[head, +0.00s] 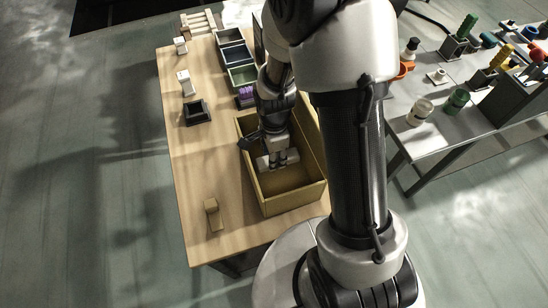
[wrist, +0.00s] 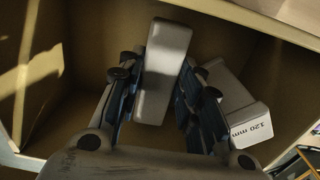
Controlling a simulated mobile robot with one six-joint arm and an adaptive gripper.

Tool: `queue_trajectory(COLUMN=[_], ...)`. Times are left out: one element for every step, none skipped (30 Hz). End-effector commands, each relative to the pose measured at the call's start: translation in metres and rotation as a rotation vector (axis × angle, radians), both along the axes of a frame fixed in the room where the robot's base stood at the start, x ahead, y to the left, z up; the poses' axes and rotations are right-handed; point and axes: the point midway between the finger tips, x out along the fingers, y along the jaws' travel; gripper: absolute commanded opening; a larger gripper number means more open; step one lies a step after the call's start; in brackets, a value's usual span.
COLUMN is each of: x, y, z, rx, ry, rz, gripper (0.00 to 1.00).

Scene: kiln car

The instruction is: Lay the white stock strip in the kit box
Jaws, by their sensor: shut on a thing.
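The kit box (head: 243,128) is an open, tan, deep box on the wooden table. My gripper (head: 279,160) reaches down inside it. In the wrist view my gripper (wrist: 160,100) has its dark fingers on both sides of a plain white strip (wrist: 166,60), shut on it. The white strip (head: 263,163) shows in the head view low in the box, partly hidden by my fingers. A second pale piece, marked "120 mm" (wrist: 238,107), is beside the right finger in the wrist view. I cannot tell whether the held strip touches the floor.
Small bins (head: 243,75) and purple pieces (head: 246,94) stand behind the box. A black tray (head: 196,112), a white block (head: 186,82) and a brown wooden piece (head: 213,213) are at left. The table's front left is mostly clear.

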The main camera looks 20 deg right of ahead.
Motion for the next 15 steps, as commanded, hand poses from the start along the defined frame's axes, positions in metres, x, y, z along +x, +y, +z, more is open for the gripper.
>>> queue_trajectory(x=[0.0001, 0.0004, 0.0006, 0.0008, 0.0008, 0.0008, 0.0008, 0.0008, 0.0007, 0.0007, 0.0007, 0.0006, 0.0006, 0.0006, 0.0006], y=[0.0000, 0.0000, 0.0000, 0.0000, 0.0000, 0.0000, 0.0000, 0.0000, 0.0000, 0.0000, 0.0000, 0.0000, 0.0000, 0.0000, 0.0000], z=[-0.0074, -0.0083, -0.0082, -0.0075, -0.0070, -0.0067, -0.0066, -0.0065, -0.0070, -0.0078, -0.0090, -0.0106, -0.0116, -0.0126, -0.0138], rx=[0.000, 0.000, 0.000, 0.000, 0.000, 0.000, 0.000, 0.000, 0.000, 0.000, 0.000, 0.000, 0.000, 0.000, 0.000], ry=[0.000, -0.001, -0.002, -0.003, -0.003, -0.003, -0.003, -0.003, -0.003, -0.002, -0.002, -0.002, -0.002, -0.002, -0.002], rz=[0.000, 0.000, 0.000, 0.000, 0.000, 0.000, 0.000, 0.000, 0.000, 0.000, 0.000, 0.000, 0.000, 0.000, 0.000], gripper=[0.06, 0.06, 0.06, 0.06, 0.06, 0.06, 0.06, 0.06, 0.06, 0.06, 0.06, 0.06, 0.06, 0.06, 0.06])
